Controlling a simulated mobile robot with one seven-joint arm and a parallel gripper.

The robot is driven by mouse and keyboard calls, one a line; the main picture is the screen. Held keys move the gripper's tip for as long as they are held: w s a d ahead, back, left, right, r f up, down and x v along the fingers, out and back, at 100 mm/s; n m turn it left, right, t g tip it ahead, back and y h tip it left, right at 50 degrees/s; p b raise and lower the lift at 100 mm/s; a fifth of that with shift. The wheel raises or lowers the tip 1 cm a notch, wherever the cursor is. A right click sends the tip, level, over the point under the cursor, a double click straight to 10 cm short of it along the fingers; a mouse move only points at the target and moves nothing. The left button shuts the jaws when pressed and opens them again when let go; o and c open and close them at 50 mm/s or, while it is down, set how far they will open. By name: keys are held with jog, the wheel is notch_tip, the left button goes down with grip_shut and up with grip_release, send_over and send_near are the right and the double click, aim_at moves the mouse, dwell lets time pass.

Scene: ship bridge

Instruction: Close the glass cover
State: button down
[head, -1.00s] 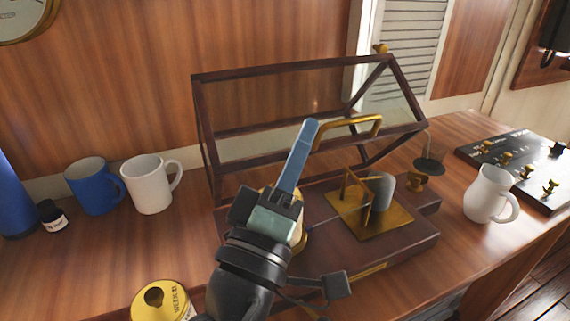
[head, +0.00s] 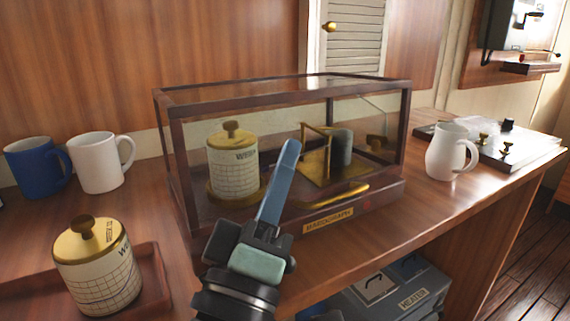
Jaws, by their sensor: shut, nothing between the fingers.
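The glass cover (head: 290,97) is a wood-framed glass case with a brass handle (head: 322,200) low on its front. It sits down over the dark wooden barograph base (head: 378,197), and I see no clear gap along the front. Inside stand a chart drum (head: 233,162) with a brass top and a brass mechanism with a grey cylinder (head: 340,150). My gripper (head: 290,148) is shut and empty. Its blue fingers point up in front of the case, just left of the handle. They hide part of the front glass; I cannot tell whether they touch it.
A second chart drum (head: 97,265) stands in a wooden tray (head: 153,275) at front left. A blue mug (head: 37,165) and a white mug (head: 100,160) stand at back left. A white jug (head: 451,150) and a dark panel (head: 520,148) are on the right.

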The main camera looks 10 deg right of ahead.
jog(key=shift+a+f+b, duration=0.15)
jog(key=shift+f+b, duration=0.2)
jog(key=shift+f, duration=0.7)
jog(key=shift+a, duration=0.1)
jog(key=s+b+v, duration=0.1)
jog(key=b+v, duration=0.2)
jog(key=v, duration=1)
jog(key=w+d+r+m+t+y, duration=0.15)
jog(key=w+r+m+y, duration=0.3)
jog(key=r, duration=0.45)
notch_tip(320, 180, up, 51)
jog(key=s+a+m+t+y+p, duration=0.1)
jog(key=t+y+p, duration=0.4)
jog(key=p, duration=3.4)
jog(key=shift+s+a+r+m+y+p, duration=0.15)
jog(key=shift+s+a+m+y+p, duration=0.35)
jog(key=shift+y, duration=0.65)
jog(key=shift+w, duration=0.1)
